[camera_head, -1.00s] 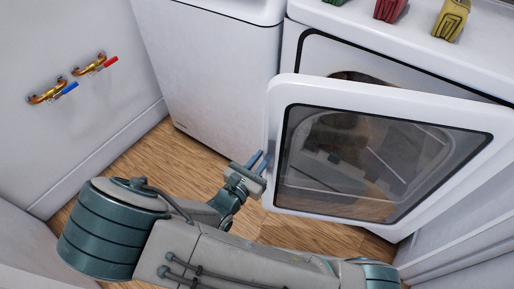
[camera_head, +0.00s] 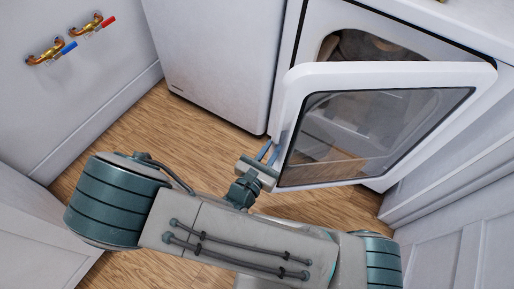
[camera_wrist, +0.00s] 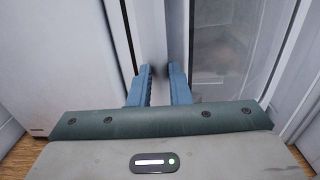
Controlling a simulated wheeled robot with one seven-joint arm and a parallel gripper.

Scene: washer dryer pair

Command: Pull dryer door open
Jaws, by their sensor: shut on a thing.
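The dryer door (camera_head: 292,100) is a white frame around a dark glass window. In the head view it stands swung partly open from the dryer (camera_head: 310,22), hinged at the right. My gripper (camera_head: 269,151) is at the door's free left edge, with its blue fingers on the edge. In the wrist view my gripper (camera_wrist: 160,72) has its two fingers nearly together on the door's edge (camera_wrist: 173,40). The exact contact at the fingertips is in dark shadow. Part of the drum opening (camera_head: 350,45) shows behind the door.
A white washer (camera_head: 215,60) stands left of the dryer. Brass taps with blue and red handles (camera_head: 68,47) are on the left wall. White panels (camera_head: 450,240) stand close at the right. The wooden floor (camera_head: 185,125) is clear between the left wall and the door.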

